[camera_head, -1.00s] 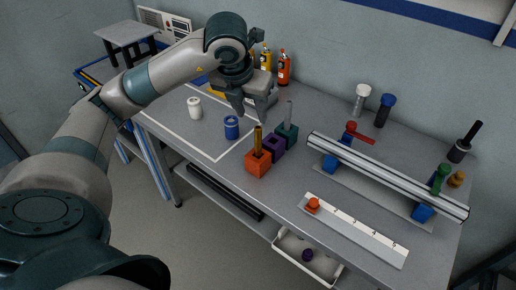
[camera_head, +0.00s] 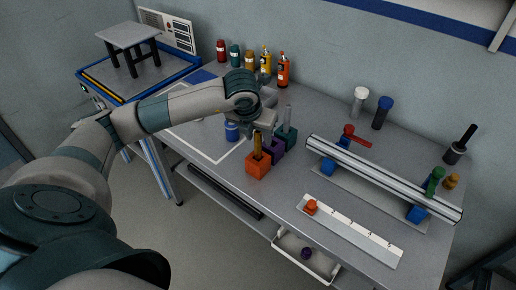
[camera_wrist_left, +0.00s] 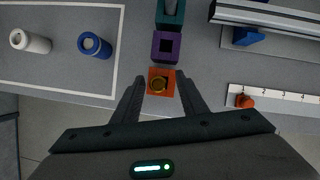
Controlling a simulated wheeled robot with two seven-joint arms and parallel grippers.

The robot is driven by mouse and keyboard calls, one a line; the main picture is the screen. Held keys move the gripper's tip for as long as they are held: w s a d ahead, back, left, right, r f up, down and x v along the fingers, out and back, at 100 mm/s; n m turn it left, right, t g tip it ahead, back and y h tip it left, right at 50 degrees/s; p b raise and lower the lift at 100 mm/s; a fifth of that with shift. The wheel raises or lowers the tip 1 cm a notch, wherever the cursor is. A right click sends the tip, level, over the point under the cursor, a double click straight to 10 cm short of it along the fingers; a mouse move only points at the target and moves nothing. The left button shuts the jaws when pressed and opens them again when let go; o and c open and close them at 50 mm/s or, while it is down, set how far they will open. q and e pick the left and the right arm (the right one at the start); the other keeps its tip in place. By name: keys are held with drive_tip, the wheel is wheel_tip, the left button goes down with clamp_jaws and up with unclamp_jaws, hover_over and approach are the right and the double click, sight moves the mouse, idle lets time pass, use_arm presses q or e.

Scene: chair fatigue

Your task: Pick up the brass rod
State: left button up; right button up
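The brass rod (camera_head: 257,146) stands upright in the orange block (camera_head: 258,167) near the table's front edge. In the left wrist view I look down on the brass rod's round end (camera_wrist_left: 158,84) inside the orange block (camera_wrist_left: 168,91). My left gripper (camera_head: 260,138) is over the orange block, at the rod's upper part. In the left wrist view the left gripper (camera_wrist_left: 160,88) is open, with one finger on each side of the rod. I cannot tell whether a finger touches it. My right gripper is out of view.
A purple block (camera_head: 276,147) and a teal block (camera_head: 287,134) with a grey rod stand close behind. A blue cylinder (camera_head: 232,131) is at left. A metal rail (camera_head: 385,178) and a ruler plate (camera_head: 350,231) lie to the right. An open drawer (camera_head: 305,256) juts out below.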

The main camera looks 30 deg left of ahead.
sight(260, 145)
use_arm(q)
drive_tip(key=shift+w+f, duration=0.1)
drive_tip(key=shift+f, duration=0.3)
drive_tip(key=shift+w+a+f+p, duration=0.1)
drive_tip(key=shift+w+f+p, duration=0.05)
drive_tip(key=shift+f+p, duration=0.35)
drive_tip(key=p+x, duration=0.2)
drive_tip(key=x, duration=0.1)
drive_tip(key=shift+f, duration=0.35)
drive_tip(key=shift+w+f, duration=0.1)
drive_tip(key=shift+f, duration=0.15)
clamp_jaws()
